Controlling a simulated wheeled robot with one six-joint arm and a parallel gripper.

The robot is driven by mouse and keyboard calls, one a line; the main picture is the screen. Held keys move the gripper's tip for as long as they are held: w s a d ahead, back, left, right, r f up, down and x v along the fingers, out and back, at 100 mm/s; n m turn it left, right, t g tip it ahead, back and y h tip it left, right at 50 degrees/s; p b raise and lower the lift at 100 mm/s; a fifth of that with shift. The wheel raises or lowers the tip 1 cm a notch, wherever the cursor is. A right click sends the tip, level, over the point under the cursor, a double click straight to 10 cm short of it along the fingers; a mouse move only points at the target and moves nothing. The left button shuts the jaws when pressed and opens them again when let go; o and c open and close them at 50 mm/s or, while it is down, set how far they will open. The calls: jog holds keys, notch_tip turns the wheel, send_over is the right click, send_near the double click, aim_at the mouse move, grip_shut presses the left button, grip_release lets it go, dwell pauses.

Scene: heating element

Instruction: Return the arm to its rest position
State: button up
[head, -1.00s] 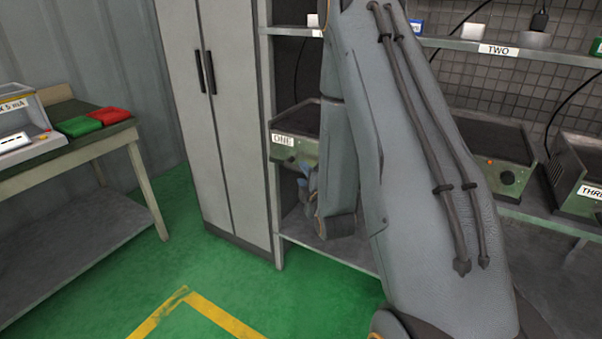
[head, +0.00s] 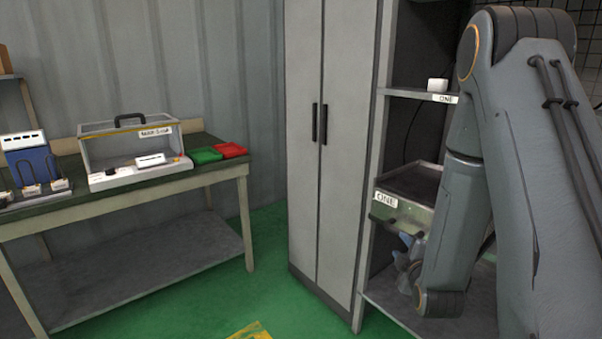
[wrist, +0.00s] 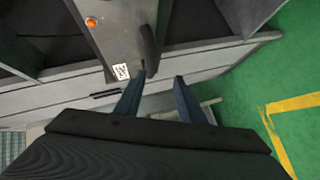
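My arm (head: 530,170) is folded at the right of the head view, with its forearm (head: 460,220) hanging down in front of the shelf unit. My gripper (head: 408,262) shows partly behind the forearm, near the heater labelled ONE (head: 405,215); the forearm hides the rest. In the wrist view my gripper (wrist: 160,88) has its two fingers spread apart, with nothing held between them. A grey-green box with an orange button (wrist: 120,35) and a dark rounded part lies just beyond the fingertips. I cannot tell whether they touch.
A tall grey cabinet (head: 305,150) stands left of the shelf unit (head: 372,270). A workbench (head: 150,195) at the left carries a clear-fronted case (head: 130,150), a green tray (head: 205,155) and a red tray (head: 231,150). Green floor (head: 265,235) lies open between bench and cabinet.

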jog(key=s+a+r+m+g, duration=0.1)
jog(key=s+a+m+g, duration=0.3)
jog(key=s, duration=0.5)
jog(key=s+a+r+m+g+y, duration=0.1)
jog(key=s+a+m+g, duration=0.3)
jog(key=s, duration=0.5)
jog(key=s+a+r+m+g+y, duration=0.1)
jog(key=s+a+r+m+g, duration=0.2)
jog(key=s, duration=0.6)
jog(key=a+m+g, duration=0.1)
jog(key=m+g, duration=0.1)
jog(key=g, duration=0.1)
jog(key=shift+a+g+p, duration=0.25)
jog(key=shift+g+p, duration=0.05)
jog(key=shift+s+r, duration=0.1)
